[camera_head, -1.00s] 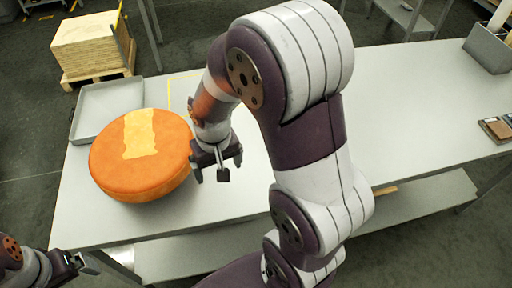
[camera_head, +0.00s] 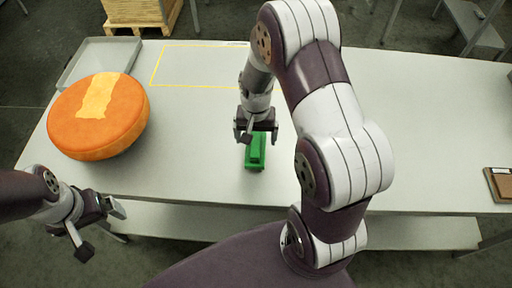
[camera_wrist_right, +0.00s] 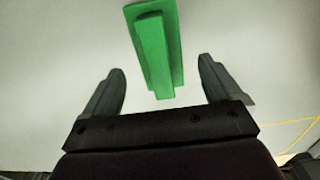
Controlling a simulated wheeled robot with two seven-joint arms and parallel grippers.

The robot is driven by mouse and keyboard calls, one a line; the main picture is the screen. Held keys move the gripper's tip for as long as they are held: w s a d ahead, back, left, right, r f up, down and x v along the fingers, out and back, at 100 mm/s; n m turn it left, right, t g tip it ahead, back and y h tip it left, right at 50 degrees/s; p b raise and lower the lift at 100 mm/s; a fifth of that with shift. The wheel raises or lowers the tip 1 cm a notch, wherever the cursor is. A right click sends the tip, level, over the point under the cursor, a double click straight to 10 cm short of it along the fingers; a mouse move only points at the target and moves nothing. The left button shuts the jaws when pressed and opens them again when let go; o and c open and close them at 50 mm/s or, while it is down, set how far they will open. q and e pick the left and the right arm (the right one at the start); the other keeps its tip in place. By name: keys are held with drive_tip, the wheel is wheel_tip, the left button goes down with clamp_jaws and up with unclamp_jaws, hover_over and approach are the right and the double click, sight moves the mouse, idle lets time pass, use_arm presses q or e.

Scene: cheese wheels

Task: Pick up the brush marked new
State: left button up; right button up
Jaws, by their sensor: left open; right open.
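A green brush-like block (camera_head: 256,152) with a raised ridge lies on the table; no marking can be read on it. My right gripper (camera_head: 257,134) is open just behind and above it in the head view. In the right wrist view, the green block (camera_wrist_right: 158,52) lies beyond and between the open fingers (camera_wrist_right: 161,76), untouched as far as I can tell. My left gripper (camera_head: 102,229) is open and empty off the table's front left edge. A brown-topped block (camera_head: 502,183) lies at the right edge, partly cut off; I cannot tell what it is.
An orange cheese wheel (camera_head: 97,125) with a paler yellow strip lies at the left of the grey table (camera_head: 430,120). A shallow grey tray (camera_head: 68,78) is behind it. A yellow outline (camera_head: 195,86) marks the table's back. The right half is mostly clear.

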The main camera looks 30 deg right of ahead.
sight(256, 142)
drive_tip(key=f, duration=0.3)
drive_tip(key=f+p, duration=0.1)
drive_tip(key=shift+s+a+f, duration=0.2)
drive_tip(key=shift+s+a, duration=0.05)
drive_tip(key=shift+s, duration=0.1)
drive_tip(key=shift+d+f, duration=0.25)
drive_tip(key=shift+f, duration=0.1)
drive_tip(key=shift+a, duration=0.1)
drive_tip(key=shift+a, duration=0.1)
drive_tip(key=c, duration=0.4)
drive_tip(key=shift+r, duration=0.1)
drive_tip(key=c, duration=0.9)
drive_tip(key=shift+o, duration=0.2)
drive_tip(key=shift+r, duration=0.1)
